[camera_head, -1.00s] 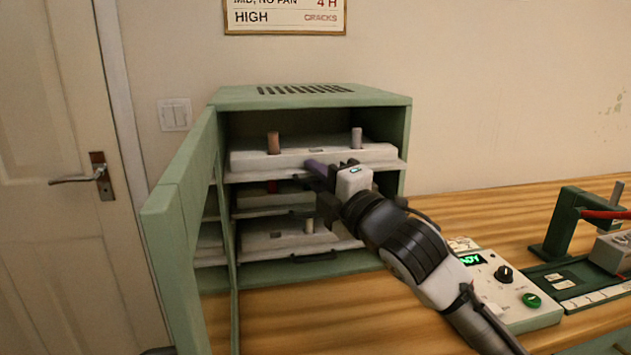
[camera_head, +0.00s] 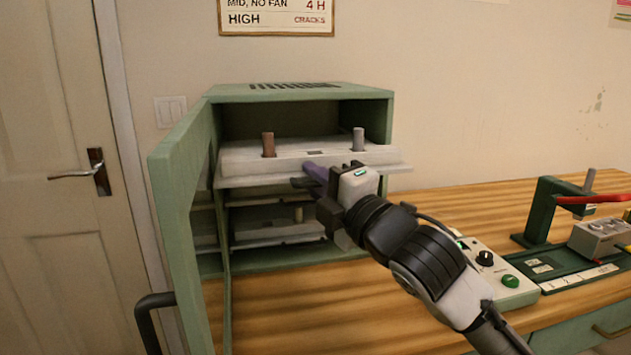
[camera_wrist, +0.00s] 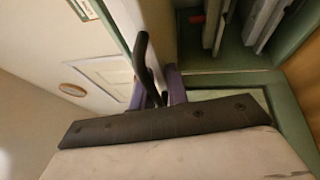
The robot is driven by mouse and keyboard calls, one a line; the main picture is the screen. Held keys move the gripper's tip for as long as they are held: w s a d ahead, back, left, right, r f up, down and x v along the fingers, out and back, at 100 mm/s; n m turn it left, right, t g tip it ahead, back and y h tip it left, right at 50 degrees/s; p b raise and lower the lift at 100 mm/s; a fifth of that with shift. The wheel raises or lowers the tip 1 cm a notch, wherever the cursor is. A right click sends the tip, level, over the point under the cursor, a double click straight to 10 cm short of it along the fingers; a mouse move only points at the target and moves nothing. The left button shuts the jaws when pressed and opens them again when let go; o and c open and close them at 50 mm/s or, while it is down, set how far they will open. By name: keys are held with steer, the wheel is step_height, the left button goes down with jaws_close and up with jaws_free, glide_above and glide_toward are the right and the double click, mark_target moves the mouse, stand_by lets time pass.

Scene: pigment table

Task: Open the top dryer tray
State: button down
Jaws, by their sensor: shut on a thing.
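The top dryer tray (camera_head: 245,163) is a pale slab on a thin shelf, with a brown jar and a grey jar standing upright on it. It juts out past the front of the green dryer (camera_head: 195,102). My gripper (camera_head: 314,174), with purple fingers, is shut at the tray's front edge, on what looks like its dark handle (camera_wrist: 146,58). The exact contact is partly hidden by the gripper. In the wrist view the fingers (camera_wrist: 160,97) are close to that dark bar. The lower trays (camera_head: 270,230) sit inside the dryer.
The dryer's green door (camera_head: 180,215) stands open at the left, with a dark handle (camera_head: 150,302) at its lower edge. A control box (camera_head: 505,285) and a green stand (camera_head: 545,212) are at the right. Bare wooden tabletop (camera_head: 290,305) lies in front of the dryer.

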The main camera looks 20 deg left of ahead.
steer(key=shift+s+d+r, duration=0.1)
steer(key=shift+r, duration=0.25)
steer(key=c, duration=1.5)
jaws_free()
steer(key=shift+s, duration=0.1)
steer(key=shift+c, duration=0.2)
steer(key=shift+f, duration=0.1)
steer(key=shift+s+d+f, duration=0.15)
steer(key=shift+s+d, duration=0.05)
steer(key=shift+d, duration=0.3)
steer(key=b+v, duration=0.3)
steer(key=v, duration=0.9)
steer(key=shift+s+d, duration=0.2)
steer(key=shift+d, duration=0.1)
